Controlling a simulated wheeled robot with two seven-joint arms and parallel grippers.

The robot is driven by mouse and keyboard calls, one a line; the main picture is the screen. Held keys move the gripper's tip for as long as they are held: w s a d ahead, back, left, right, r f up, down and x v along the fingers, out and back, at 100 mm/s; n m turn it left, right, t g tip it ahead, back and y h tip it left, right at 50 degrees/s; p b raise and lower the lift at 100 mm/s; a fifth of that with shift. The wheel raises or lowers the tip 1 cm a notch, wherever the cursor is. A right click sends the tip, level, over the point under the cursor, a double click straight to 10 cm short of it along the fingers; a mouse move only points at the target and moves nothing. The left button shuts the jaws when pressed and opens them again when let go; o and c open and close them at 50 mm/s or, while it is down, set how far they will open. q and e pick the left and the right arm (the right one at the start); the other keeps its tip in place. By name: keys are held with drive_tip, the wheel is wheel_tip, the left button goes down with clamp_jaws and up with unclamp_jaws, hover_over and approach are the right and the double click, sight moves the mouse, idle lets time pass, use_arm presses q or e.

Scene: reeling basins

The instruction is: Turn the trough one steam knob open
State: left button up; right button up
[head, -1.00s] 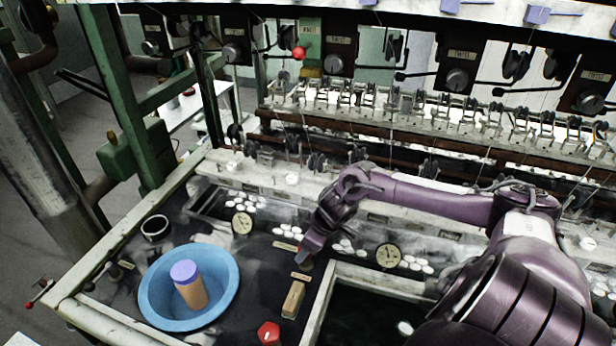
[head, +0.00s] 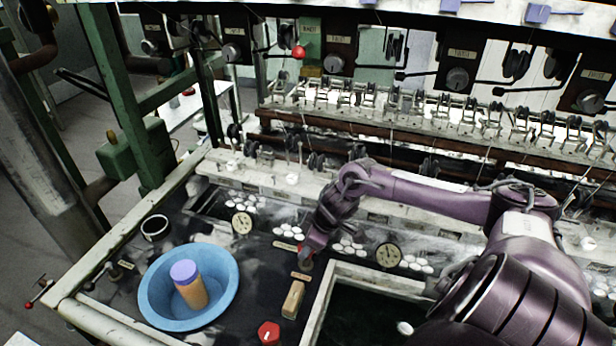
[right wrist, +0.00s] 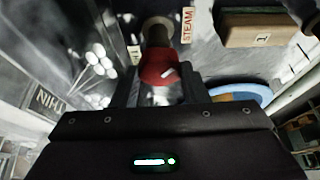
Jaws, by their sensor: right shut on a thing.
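The steam knob (right wrist: 158,66) is red with a white pointer mark and shows in the right wrist view, between my right gripper's fingers. A "STEAM" label (right wrist: 187,25) is beside it. My right gripper (right wrist: 160,88) is shut on this knob. In the head view my right gripper (head: 305,258) points down at the dark bench top beside the trough and mostly hides the knob. My left gripper is not in view.
A blue basin (head: 225,300) with an orange, purple-topped cylinder (head: 190,285) stands to the left. A wooden block (head: 293,300) and another red knob (head: 268,333) are nearer.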

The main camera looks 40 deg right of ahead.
drive_tip(key=n, duration=0.1)
drive_tip(key=n+y+b, duration=0.1)
drive_tip(key=n, duration=0.1)
drive_tip(key=shift+w+d+f+g, duration=0.1)
drive_tip(key=shift+w+g, duration=0.05)
drive_tip(key=shift+g, duration=0.15)
drive_tip(key=shift+n+g+y+b, duration=0.25)
drive_tip(key=shift+n+g+b, duration=0.25)
drive_tip(key=shift+n, duration=0.7)
drive_tip(key=shift+n+g+y+b, duration=0.3)
drive_tip(key=shift+n+b, duration=0.35)
drive_tip(key=shift+n, duration=0.55)
drive_tip(key=o, duration=1)
drive_tip(key=shift+c, duration=0.2)
drive_tip(key=shift+d, duration=0.1)
drive_tip(key=shift+d+r, duration=0.1)
drive_tip(key=shift+r, duration=0.25)
drive_tip(key=v, duration=0.7)
